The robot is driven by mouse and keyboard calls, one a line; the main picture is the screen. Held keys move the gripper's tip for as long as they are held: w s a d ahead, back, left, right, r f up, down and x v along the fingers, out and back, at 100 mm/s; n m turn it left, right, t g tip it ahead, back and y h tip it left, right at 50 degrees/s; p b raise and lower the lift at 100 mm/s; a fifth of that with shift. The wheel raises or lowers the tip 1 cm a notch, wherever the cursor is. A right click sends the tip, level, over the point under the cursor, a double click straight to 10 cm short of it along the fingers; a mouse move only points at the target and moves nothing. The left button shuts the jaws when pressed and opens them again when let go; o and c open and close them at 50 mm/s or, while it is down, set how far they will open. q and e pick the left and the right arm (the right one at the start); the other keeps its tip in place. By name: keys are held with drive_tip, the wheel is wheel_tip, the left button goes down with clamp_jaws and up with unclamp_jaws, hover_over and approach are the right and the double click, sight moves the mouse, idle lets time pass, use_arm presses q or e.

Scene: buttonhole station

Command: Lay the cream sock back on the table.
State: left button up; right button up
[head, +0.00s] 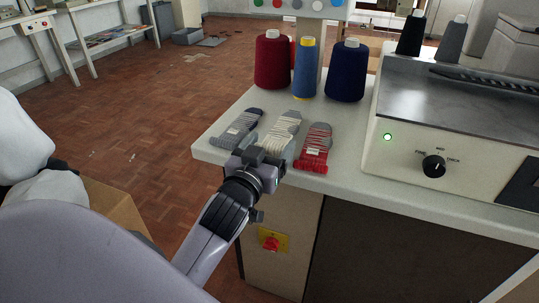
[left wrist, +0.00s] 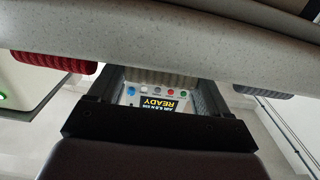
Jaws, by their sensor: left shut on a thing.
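The cream sock (head: 283,129) lies on the light table top (head: 229,109), between the grey sock (head: 237,130) and the red sock (head: 315,146). My left gripper (head: 262,160) is at the table's front edge, shut on the near end of the cream sock. In the left wrist view, a ribbed strip of the cream sock (left wrist: 165,78) shows between the fingers; the gripper itself hides part of it in the head view. The red sock (left wrist: 55,63) and the grey sock (left wrist: 262,91) show to either side there. My right gripper is not in view.
Red (head: 272,62), light blue (head: 305,70) and dark blue (head: 345,72) thread cones stand behind the socks. A machine (head: 455,115) with a green light and a knob stands on the right. A red switch (head: 271,243) is on the cabinet front below. Open floor lies left.

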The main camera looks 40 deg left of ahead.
use_arm(q)
drive_tip(key=shift+f, duration=0.4)
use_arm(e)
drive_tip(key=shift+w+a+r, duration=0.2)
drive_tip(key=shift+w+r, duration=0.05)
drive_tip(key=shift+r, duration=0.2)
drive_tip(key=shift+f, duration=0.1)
use_arm(q)
drive_tip(key=o, duration=0.8)
drive_tip(key=shift+f, duration=0.1)
drive_tip(key=shift+o, duration=0.2)
